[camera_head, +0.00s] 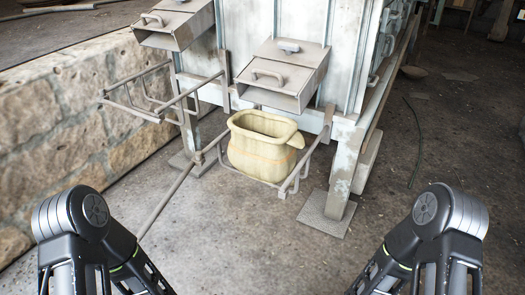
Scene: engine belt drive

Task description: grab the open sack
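The open sack (258,158) is a pale yellow-green bag with a wide open mouth facing up and a faint orange band around it. It stands upright in a metal holder frame below a chute of the machine. A small flap sticks out at the right of its rim. My two arms show at the lower left and lower right of the head view, well short of the sack. Both of my grippers are out of the picture.
The metal holder frame (291,184) surrounds the sack's lower part. A drawer-like chute (283,78) with a handle hangs just above it. A machine leg (340,185) on a plate stands to the right. A stone wall (60,120) is at left. The floor in front is clear.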

